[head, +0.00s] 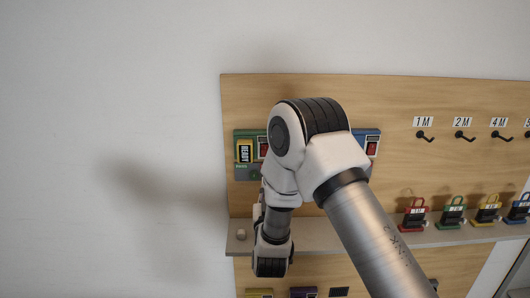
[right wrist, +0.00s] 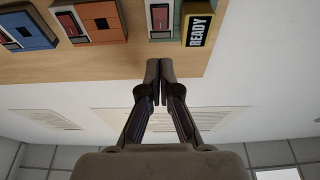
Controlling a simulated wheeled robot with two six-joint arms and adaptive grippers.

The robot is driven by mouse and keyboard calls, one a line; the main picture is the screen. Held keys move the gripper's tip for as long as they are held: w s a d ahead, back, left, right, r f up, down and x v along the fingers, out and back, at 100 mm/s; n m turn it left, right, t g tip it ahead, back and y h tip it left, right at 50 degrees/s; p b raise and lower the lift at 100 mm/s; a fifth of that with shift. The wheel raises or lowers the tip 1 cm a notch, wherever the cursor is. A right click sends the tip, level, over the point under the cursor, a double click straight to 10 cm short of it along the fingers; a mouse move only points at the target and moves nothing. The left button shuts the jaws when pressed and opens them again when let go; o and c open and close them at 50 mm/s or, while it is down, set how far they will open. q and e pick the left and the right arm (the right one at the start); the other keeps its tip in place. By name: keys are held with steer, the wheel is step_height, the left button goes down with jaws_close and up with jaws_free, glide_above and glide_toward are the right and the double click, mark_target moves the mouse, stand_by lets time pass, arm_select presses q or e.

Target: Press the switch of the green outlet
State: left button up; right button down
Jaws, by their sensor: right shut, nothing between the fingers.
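The green outlet (head: 249,132) is at the left end of the wooden board in the head view, partly covered by my right arm. It has a READY label (head: 245,152) and a red switch (head: 263,148). In the right wrist view the outlet (right wrist: 164,37) shows at the top, with its red switch (right wrist: 162,20) beside the READY label (right wrist: 199,30). My right gripper (right wrist: 159,68) is shut and empty, its tips just below the outlet in that picture. I cannot tell whether they touch the board. My right arm hides this gripper in the head view. My left gripper is not in view.
An orange outlet (right wrist: 97,24) and a blue outlet (right wrist: 28,28) are beside the green one. Hooks (head: 424,136) line the board's right. The wall at left is bare.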

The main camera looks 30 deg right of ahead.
steer(key=p+x, duration=0.3)
steer(key=x, duration=1)
steer(key=shift+p, duration=0.35)
